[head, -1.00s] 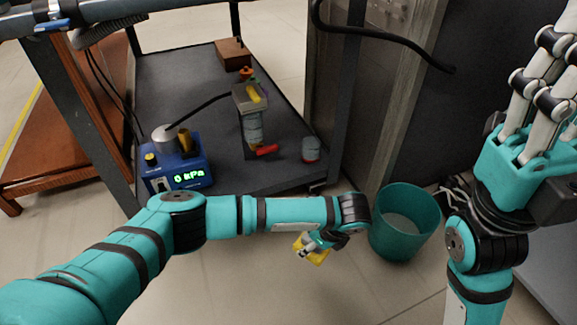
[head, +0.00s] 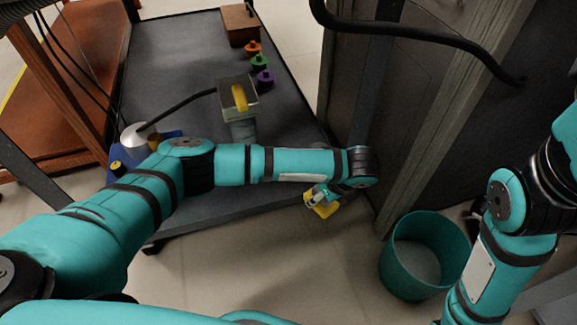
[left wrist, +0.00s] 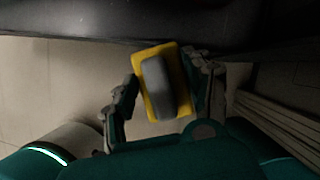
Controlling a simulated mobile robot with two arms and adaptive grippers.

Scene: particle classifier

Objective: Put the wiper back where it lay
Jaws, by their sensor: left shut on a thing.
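The wiper (head: 323,209) is a yellow block. It shows in the head view below the end of my left arm, partly covered by the gripper. In the left wrist view the wiper (left wrist: 150,103) shows its yellow body and a grey rounded handle. My left gripper (head: 320,193) is shut on it, and in the left wrist view its fingers (left wrist: 166,88) stand on either side. The wiper hangs near the dark shelf's front right corner; I cannot tell its height. My right arm is at the right edge of the head view, its gripper out of frame.
The dark shelf (head: 165,75) holds a brown box (head: 240,24), orange, green and purple knobbed pieces (head: 262,77), a clear-walled device (head: 238,98) and a blue unit partly hidden by my arm. A teal bin (head: 405,275) stands on the floor at right. A grey post (head: 440,120) rises beside it.

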